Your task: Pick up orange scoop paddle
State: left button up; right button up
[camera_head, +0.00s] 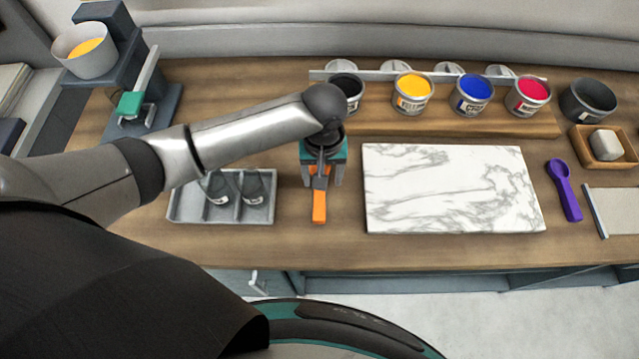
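The orange scoop paddle (319,207) lies on the wooden counter, between the grey tray and the marble slab. Its lower end shows toward the front edge, and a little orange shows higher up. The rest is hidden under my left gripper. My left arm comes in from the left and bends down at its wrist. My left gripper (320,182) is right over the upper part of the paddle, its dark fingers at or around it. I cannot tell whether the fingers are closed on it. My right gripper is not in view.
A grey tray (256,213) holding small dark-topped items is left of the paddle; a marble slab (450,190) is right. Ink cans stand behind on a wooden riser (450,122). A purple scoop (565,190) lies farther right. A machine (150,110) stands at left.

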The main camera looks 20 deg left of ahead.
pick_arm(q)
jog(key=f, duration=0.4)
jog(key=shift+s+a+f, duration=0.25)
jog(key=shift+s+f, duration=0.05)
jog(key=shift+f, duration=0.05)
grip_shut()
dwell(0.4)
